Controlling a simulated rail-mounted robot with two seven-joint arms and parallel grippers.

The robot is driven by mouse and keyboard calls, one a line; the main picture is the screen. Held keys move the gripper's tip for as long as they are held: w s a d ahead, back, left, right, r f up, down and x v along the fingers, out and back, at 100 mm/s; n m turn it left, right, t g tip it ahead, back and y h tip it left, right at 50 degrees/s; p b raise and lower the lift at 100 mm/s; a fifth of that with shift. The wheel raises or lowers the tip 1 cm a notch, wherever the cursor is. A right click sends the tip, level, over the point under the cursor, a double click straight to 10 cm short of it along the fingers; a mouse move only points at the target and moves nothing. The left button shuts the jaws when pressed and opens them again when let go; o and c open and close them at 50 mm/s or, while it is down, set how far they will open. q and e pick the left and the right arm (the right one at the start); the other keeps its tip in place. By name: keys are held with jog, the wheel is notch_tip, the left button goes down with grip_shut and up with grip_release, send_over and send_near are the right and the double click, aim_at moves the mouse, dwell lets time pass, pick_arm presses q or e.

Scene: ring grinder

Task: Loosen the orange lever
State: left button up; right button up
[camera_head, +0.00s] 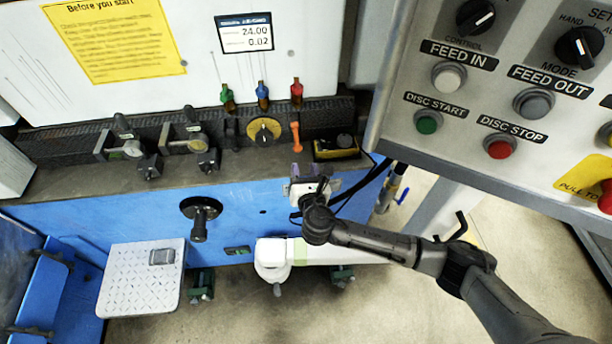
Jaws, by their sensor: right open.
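The orange lever (295,136) stands upright on the dark panel at the back of the blue machine. It is right of the round yellow-and-black dial and below the red-topped valve. My right gripper (307,172) is just below and in front of the lever, over the edge of the machine's bench. Its fingers are open and point toward the panel, with a visible gap between them and the lever. Its wrist hides part of the blue front. My left gripper is out of view.
A control panel (470,105) with buttons and knobs overhangs at upper right. A yellow-and-black box (337,154) sits close to the lever's right. Metal clamps (185,140) stand to the left. A handle (200,215) juts from the blue front.

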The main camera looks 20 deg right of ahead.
jog(key=shift+v, duration=1.3)
